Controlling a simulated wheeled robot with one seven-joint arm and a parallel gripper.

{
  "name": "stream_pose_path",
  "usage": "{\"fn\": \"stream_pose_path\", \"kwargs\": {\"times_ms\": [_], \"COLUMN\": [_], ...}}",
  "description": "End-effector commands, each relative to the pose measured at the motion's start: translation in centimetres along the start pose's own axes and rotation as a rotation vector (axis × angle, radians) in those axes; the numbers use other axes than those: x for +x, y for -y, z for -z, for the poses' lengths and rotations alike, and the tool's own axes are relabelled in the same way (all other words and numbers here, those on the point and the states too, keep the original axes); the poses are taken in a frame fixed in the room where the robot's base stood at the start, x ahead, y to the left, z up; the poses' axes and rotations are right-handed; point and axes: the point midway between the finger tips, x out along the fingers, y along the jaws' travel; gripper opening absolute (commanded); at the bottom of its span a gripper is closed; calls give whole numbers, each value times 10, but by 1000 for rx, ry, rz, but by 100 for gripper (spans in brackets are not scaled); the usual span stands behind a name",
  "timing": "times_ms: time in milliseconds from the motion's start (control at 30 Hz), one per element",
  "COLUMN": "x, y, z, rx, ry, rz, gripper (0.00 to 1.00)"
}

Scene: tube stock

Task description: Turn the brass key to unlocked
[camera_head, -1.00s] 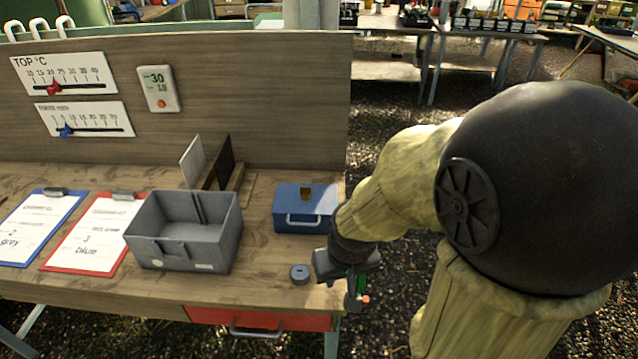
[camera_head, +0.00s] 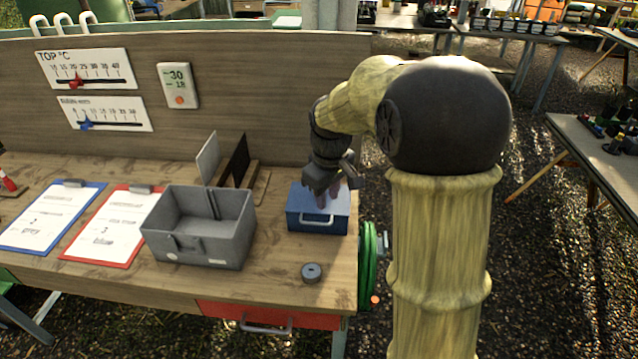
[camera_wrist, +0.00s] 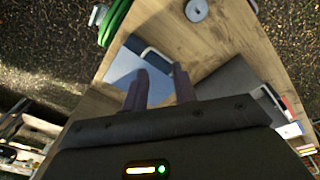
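The blue box (camera_head: 318,222) with a light front handle stands near the bench's right end. It also shows in the wrist view (camera_wrist: 121,66). My gripper (camera_head: 328,197) is directed down at the box's top. In the wrist view, the two dark fingers (camera_wrist: 160,72) are apart with a gap between them, and the left one overlaps the box. I see nothing held between them. The brass key is not visible now; my gripper covers the part of the lid where a small brass piece showed earlier. I cannot tell whether the fingers touch the box.
A grey open bin (camera_head: 198,250) stands left of the box, with upright panels (camera_head: 238,160) behind it. A grey ring (camera_head: 311,272) lies in front. Two clipboards (camera_head: 108,228) lie further left. A green hose (camera_head: 367,265) hangs at the bench's right end. The backboard (camera_head: 260,90) rises behind.

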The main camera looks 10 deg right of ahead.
Motion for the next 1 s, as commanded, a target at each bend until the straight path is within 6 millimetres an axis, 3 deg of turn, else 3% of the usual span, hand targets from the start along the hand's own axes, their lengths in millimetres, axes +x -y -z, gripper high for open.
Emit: {"fn": "stream_pose_path", "kwargs": {"times_ms": [33,200,500,700,1000], "x": [-6,-26,-58,-69,-70], "y": [-10,-34,-74,-86,-86], "z": [15,54,101,111,111], "rx": [-54,-243,-547,-655,-666], "ry": [6,33,63,69,70], "rz": [4,27,81,106,109], "gripper": [27,27,27,27,27]}}
